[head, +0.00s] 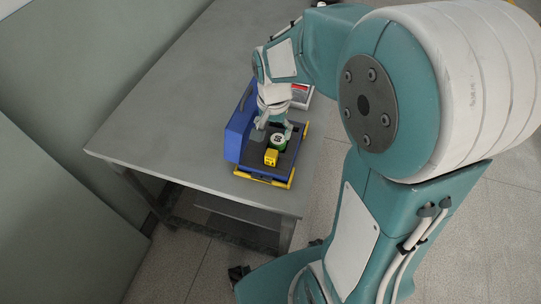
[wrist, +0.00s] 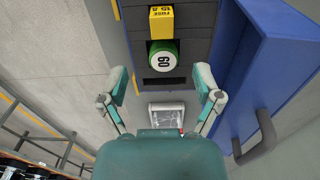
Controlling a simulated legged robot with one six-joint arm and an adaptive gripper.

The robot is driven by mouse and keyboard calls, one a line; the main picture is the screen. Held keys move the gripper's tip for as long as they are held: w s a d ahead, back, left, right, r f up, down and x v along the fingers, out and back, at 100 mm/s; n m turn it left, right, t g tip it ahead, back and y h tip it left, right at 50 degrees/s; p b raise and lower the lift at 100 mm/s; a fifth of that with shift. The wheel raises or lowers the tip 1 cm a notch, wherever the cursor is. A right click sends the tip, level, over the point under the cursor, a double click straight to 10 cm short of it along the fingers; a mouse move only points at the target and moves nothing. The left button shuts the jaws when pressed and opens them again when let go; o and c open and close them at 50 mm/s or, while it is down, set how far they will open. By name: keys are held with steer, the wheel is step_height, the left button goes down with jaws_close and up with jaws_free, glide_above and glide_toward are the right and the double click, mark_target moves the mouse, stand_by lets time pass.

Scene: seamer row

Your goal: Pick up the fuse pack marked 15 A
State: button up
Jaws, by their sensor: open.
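A yellow fuse pack (wrist: 161,22) stands in a dark grey tray insert (wrist: 185,18). The pack also shows in the head view (head: 271,157). My gripper (wrist: 160,72) is open, its two fingers spread apart with nothing between them. The pack lies beyond the fingertips, at the top of the wrist view. In the head view my gripper (head: 274,122) is over the tray, behind the pack.
A green-rimmed round item (wrist: 163,58) marked 60 sits right beside the pack, nearer my gripper. A blue case wall or lid (head: 239,120) with a dark handle (wrist: 256,140) rises at one side. A white box (wrist: 167,114) is near. The grey table (head: 160,110) is clear leftward.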

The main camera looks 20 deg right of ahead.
mark_target(271, 153)
steer(key=f, duration=0.9)
steer(key=shift+s+a+f, duration=0.1)
steer(key=shift+a+f, duration=0.2)
steer(key=shift+f, duration=0.05)
jaws_close()
